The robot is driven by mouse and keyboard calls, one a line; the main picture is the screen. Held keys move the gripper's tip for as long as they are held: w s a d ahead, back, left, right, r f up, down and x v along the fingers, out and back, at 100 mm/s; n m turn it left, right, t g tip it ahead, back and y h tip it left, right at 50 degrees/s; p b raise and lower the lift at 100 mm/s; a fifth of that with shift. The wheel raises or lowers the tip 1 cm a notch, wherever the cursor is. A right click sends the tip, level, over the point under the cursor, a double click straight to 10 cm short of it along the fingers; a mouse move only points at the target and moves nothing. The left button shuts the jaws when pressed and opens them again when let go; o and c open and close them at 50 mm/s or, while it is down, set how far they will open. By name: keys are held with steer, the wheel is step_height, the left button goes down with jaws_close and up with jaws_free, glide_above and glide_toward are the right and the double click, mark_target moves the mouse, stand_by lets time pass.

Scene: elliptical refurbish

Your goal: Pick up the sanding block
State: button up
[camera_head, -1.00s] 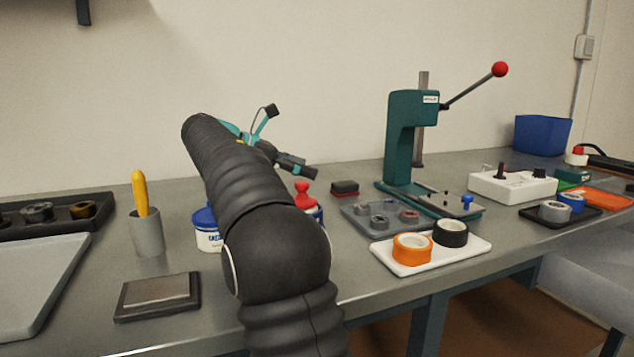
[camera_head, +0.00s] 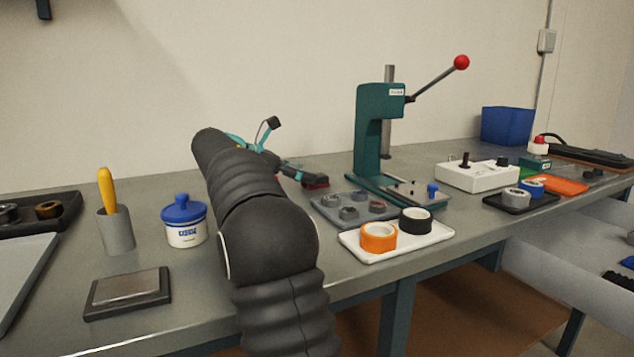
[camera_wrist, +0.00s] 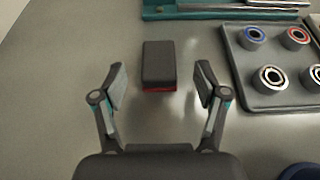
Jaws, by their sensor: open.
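The sanding block (camera_wrist: 158,62) is a small dark grey block with a red underside. In the wrist view it lies on the grey bench between and slightly beyond the fingertips. My gripper (camera_wrist: 160,72) is open, with one finger on each side of the block and a visible gap on both sides. In the head view the block (camera_head: 316,182) shows just at the end of my gripper (camera_head: 298,174), which partly covers it. I cannot tell the exact height of the fingers above the bench.
A grey tray of bearings (camera_wrist: 245,88) is close to the right of my gripper. The green press (camera_head: 368,130) stands behind that tray. A white tray (camera_head: 435,235) holds orange and black rings. A blue-lidded tub (camera_head: 185,222) stands left of my arm.

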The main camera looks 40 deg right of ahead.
steer(key=x, duration=0.4)
steer(key=shift+f, duration=0.1)
steer(key=c, duration=1.3)
steer(key=shift+c, duration=0.2)
